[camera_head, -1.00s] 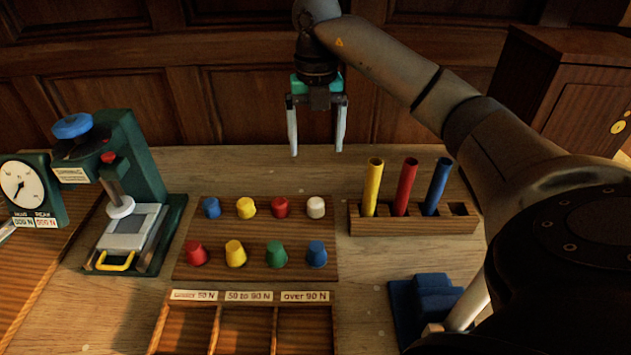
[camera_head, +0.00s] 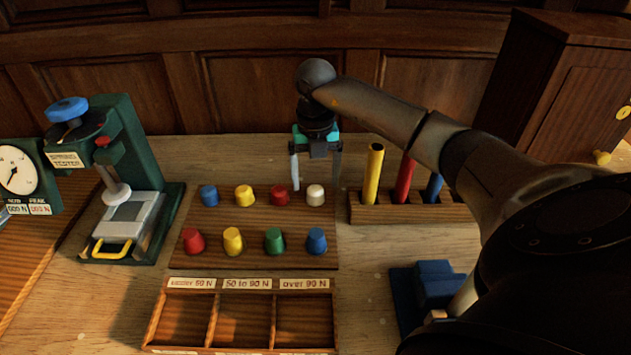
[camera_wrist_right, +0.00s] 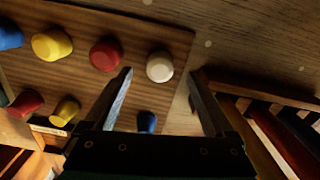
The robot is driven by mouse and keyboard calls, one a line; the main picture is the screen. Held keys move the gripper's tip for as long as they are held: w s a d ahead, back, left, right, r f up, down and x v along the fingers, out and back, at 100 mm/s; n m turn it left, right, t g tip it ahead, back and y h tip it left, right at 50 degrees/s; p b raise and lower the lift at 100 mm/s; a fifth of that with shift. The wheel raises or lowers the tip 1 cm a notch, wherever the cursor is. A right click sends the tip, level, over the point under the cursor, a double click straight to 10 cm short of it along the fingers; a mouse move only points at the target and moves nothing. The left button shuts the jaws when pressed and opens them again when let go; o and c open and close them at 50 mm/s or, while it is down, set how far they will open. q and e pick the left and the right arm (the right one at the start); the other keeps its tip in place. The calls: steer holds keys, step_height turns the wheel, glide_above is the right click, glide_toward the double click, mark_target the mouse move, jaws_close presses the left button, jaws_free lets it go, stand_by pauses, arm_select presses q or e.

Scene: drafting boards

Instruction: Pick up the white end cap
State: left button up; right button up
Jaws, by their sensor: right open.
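The white end cap (camera_head: 315,195) stands at the right end of the back row on the wooden cap board (camera_head: 255,258). It also shows in the right wrist view (camera_wrist_right: 160,67), just beyond and between the fingertips. My right gripper (camera_head: 315,182) is open and points down, its fingers at or just behind the white cap in the head view. The wrist view shows the gap between the fingers empty, with no finger touching the cap. My left gripper is in neither current view.
A red cap (camera_head: 280,196) is the white cap's left neighbour, and a blue cap (camera_head: 316,241) stands in front. A rack (camera_head: 420,214) with yellow, red and blue tubes stands close on the right. A three-part tray (camera_head: 240,350) lies in front; a green press (camera_head: 135,150) stands left.

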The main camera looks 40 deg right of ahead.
step_height(320, 180, down, 2)
steer(key=shift+f, duration=0.1)
jaws_close()
stand_by(0.7)
